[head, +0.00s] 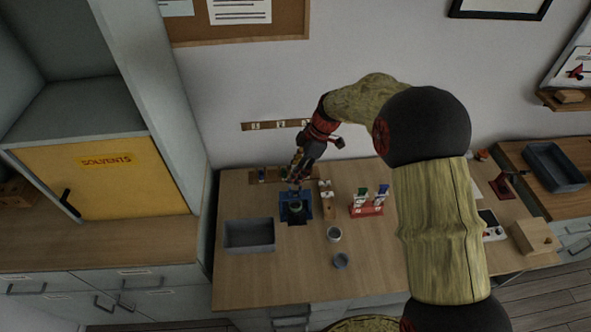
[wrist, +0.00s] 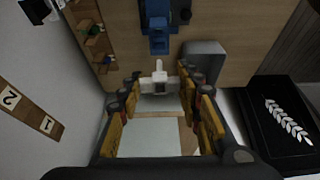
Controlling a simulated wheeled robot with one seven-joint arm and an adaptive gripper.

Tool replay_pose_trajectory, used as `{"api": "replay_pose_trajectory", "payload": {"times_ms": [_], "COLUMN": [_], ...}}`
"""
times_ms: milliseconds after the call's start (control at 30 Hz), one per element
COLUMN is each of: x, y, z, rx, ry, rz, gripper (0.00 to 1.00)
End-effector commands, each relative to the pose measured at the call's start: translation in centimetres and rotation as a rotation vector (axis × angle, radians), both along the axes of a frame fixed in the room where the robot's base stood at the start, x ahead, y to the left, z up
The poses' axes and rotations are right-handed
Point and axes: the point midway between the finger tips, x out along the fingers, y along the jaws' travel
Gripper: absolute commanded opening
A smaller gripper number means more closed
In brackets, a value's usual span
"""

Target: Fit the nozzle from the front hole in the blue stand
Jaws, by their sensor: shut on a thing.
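My gripper (wrist: 160,86) is shut on a small white nozzle (wrist: 159,72), which shows between its fingertips in the wrist view. The nozzle has a narrow tip and a wider body; the fingers hide part of it. The blue stand (wrist: 157,40) lies just beyond the nozzle in the wrist view. In the head view my gripper (head: 296,182) is at the back edge of the blue stand (head: 283,206), near the wall side of the table. The nozzle is too small to make out there. The front hole of the stand cannot be made out.
A grey bin (head: 249,235) stands left of the stand. A wooden holder with white pieces (head: 327,208) and a red rack (head: 366,210) stand to its right. The table's front left is clear.

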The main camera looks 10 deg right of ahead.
Motion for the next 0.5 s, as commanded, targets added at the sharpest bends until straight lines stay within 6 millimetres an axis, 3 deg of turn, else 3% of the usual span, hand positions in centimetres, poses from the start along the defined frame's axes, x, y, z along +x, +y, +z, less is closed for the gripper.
{"api": "replay_pose_trajectory", "payload": {"times_ms": [500], "x": [0.0], "y": [0.0], "z": [-3.3], "rx": [0.000], "ry": [0.000], "rz": [-0.001], "gripper": [0.24]}}
